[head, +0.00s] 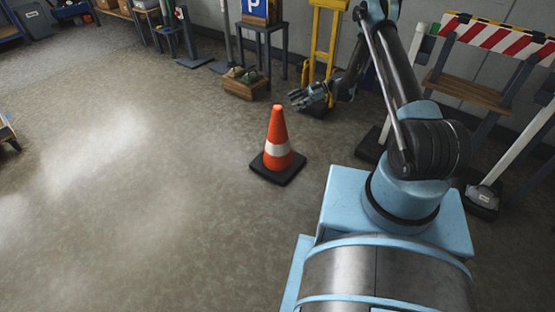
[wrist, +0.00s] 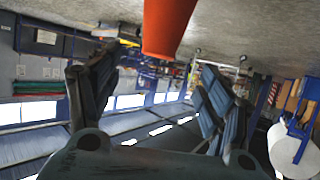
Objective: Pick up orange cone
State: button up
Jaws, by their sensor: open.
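The orange cone (head: 278,130) stands upright on the floor in the head view, with a white band and a dark square base. My gripper (head: 296,97) is just right of and a little above the cone's tip in that view, its fingers pointing left. In the wrist view, the orange upper part of the cone (wrist: 168,25) enters from the top edge, beyond the finger tips and between their directions. My gripper (wrist: 160,65) has its two fingers spread there, with nothing between them. The cone's base is outside the wrist view.
A red-and-white striped barrier (head: 495,38) stands at the right behind my arm. A yellow frame (head: 322,40), a small crate (head: 246,85) and a table with a blue parking sign (head: 258,10) are behind the cone. The floor left of the cone is clear.

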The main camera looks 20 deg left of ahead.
aim_at(278, 109)
jog(key=x, duration=1)
jog(key=shift+w+a+f, duration=0.1)
jog(key=shift+w, duration=0.05)
grip_shut()
